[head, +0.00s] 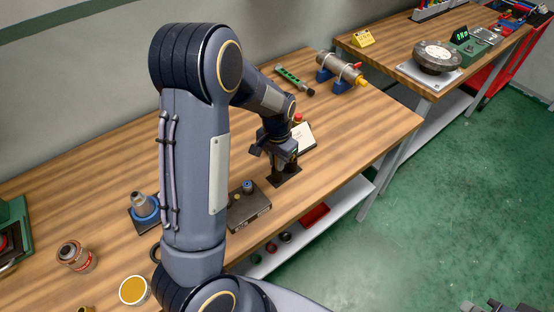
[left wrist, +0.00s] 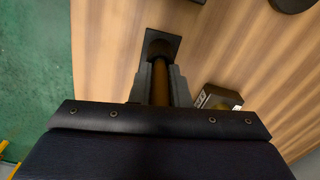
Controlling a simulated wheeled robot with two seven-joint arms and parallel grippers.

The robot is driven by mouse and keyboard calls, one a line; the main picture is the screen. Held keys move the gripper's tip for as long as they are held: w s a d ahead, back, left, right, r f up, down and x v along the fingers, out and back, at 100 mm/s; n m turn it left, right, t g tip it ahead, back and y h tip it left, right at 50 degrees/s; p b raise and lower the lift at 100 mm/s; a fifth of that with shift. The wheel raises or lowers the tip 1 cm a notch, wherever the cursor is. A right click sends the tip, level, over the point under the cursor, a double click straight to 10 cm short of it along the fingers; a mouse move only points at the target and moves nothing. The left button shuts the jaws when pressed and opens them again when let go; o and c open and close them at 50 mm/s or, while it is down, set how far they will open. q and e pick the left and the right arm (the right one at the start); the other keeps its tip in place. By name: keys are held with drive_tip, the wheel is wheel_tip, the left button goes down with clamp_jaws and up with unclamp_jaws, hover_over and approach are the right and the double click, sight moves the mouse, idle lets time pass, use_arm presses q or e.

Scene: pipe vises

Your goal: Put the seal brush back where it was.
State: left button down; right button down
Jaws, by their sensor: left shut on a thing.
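My left gripper (head: 284,163) is at the near edge of the workbench, right of the picture's middle. In the left wrist view its fingers (left wrist: 160,85) are shut on a brown upright handle, which I take for the seal brush (left wrist: 160,88). The dark far end of the brush lies over a small black square stand (left wrist: 173,42). The stand (head: 280,182) also shows in the head view, directly under the gripper. I cannot tell whether the brush touches it. A dark part at the bottom right edge looks like my right gripper (head: 490,305), mostly cut off.
A clamped pipe (head: 340,68) and green tool (head: 292,80) are farther back. A blue holder (head: 145,210), jar (head: 77,256) and yellow tin (head: 134,290) stand left.

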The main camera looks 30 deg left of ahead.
use_arm(q)
drive_tip(key=c, duration=1.4)
unclamp_jaws()
drive_tip(key=shift+f, duration=0.15)
drive_tip(key=r, duration=0.2)
drive_tip(key=r+b, duration=0.1)
drive_tip(key=r, duration=0.4)
drive_tip(key=shift+d+b, duration=0.3)
drive_tip(key=shift+d, duration=0.05)
drive_tip(key=shift+r, duration=0.35)
drive_tip(key=s+d+r+n+t+h, duration=0.1)
drive_tip(key=s+d+r+t, duration=0.1)
drive_tip(key=s, duration=0.5)
drive_tip(key=s+d+r+n+t+h, duration=0.1)
drive_tip(key=s+d+r, duration=0.1)
drive_tip(key=s, duration=0.5)
drive_tip(key=s+d+r+n+t+h, duration=0.1)
drive_tip(key=s+d+r+t, duration=0.1)
drive_tip(key=s, duration=0.6)
drive_tip(key=shift+d+r+n+t+h, duration=0.3)
drive_tip(key=shift+d+r+n+h, duration=0.1)
drive_tip(key=shift+r, duration=0.2)
